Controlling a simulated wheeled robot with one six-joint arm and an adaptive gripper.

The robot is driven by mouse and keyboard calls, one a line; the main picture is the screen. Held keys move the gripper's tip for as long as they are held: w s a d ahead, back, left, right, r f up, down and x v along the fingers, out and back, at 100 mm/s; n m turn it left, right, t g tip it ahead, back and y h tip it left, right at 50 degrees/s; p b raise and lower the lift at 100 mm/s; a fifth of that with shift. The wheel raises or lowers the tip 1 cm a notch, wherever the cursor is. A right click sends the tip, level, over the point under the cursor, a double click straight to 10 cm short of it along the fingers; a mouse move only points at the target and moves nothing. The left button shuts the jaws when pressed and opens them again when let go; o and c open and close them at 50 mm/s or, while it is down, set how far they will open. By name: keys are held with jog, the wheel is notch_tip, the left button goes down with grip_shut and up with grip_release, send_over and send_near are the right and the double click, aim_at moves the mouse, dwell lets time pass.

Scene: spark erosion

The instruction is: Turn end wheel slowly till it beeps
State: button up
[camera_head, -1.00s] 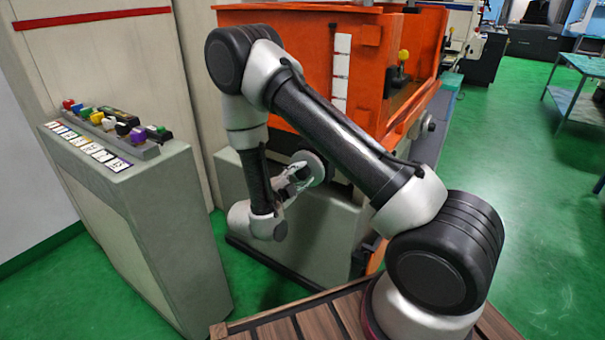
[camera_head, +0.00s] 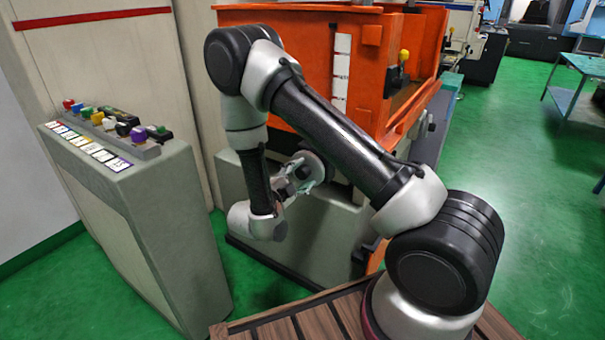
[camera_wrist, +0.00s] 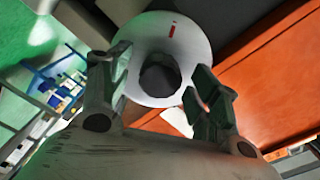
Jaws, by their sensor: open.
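The end wheel (camera_wrist: 185,55) is a pale grey disc with a short red mark near its rim and a dark round hub (camera_wrist: 160,82) in the middle. In the head view the wheel (camera_head: 325,162) shows only in part behind my gripper, on the low side of the orange machine. My gripper (camera_wrist: 160,62) is open in front of the wheel, one finger on each side of the hub. I cannot tell whether a finger touches the wheel. In the head view my gripper (camera_head: 303,180) is small and partly hidden by my own arm.
The orange machine (camera_head: 285,85) stands behind my arm on a grey base (camera_head: 320,240). A grey control console (camera_head: 160,195) with coloured buttons stands at the left. Green floor (camera_head: 500,200) is clear at the right, with a table (camera_head: 583,64) farther back.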

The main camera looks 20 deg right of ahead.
jog(key=v, duration=0.7)
jog(key=shift+s+a, duration=0.2)
jog(key=shift+a, duration=0.05)
dwell(0.5)
